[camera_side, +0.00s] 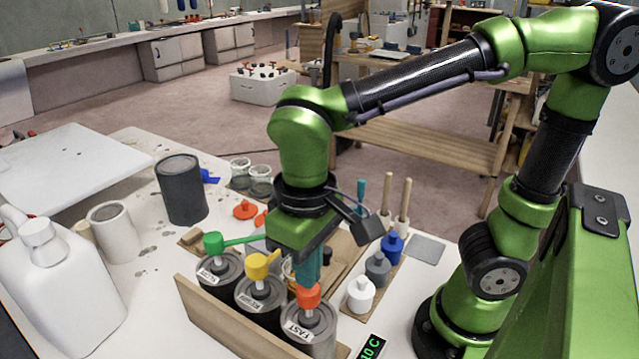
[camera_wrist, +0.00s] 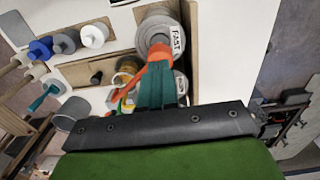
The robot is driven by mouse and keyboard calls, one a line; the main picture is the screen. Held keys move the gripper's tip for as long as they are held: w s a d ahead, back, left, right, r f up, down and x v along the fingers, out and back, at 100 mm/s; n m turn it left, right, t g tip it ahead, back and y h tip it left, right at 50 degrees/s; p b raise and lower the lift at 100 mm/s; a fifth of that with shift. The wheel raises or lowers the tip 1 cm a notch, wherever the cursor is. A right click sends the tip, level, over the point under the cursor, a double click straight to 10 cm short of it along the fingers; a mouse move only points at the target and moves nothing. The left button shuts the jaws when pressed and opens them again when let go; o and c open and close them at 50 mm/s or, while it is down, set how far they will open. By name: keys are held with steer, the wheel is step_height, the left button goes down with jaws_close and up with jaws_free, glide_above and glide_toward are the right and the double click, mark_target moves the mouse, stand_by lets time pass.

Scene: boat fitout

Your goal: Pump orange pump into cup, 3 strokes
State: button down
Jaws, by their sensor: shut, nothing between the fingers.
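The orange pump (camera_side: 308,295) stands upright on the grey can labelled FAST (camera_side: 308,330), the nearest of the cans in the wooden rack. My gripper (camera_side: 307,281) points down with its teal fingers shut and empty, right over the orange pump head. The tips look touching or nearly so; I cannot tell which. In the wrist view the fingers (camera_wrist: 155,84) cover part of the orange pump (camera_wrist: 160,54), whose spout reaches down-left. A cup with a brownish inside (camera_wrist: 127,70) stands beside the spout there. I cannot tell whether the spout is over it. In the side view my gripper mostly hides this cup.
The yellow pump (camera_side: 260,266) and green pump (camera_side: 214,243) stand beside the orange one. A wooden rail (camera_side: 230,322) fronts the cans. White, grey and blue bottles (camera_side: 376,268) stand to the right, near a green-digit display (camera_side: 371,347). A white jug (camera_side: 55,290) stands left.

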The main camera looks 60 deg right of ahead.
steer(key=shift+f, duration=1.8)
steer(key=shift+r, duration=2.1)
steer(key=shift+f, duration=2.1)
steer(key=shift+r, duration=0.1)
steer(key=shift+r, duration=2)
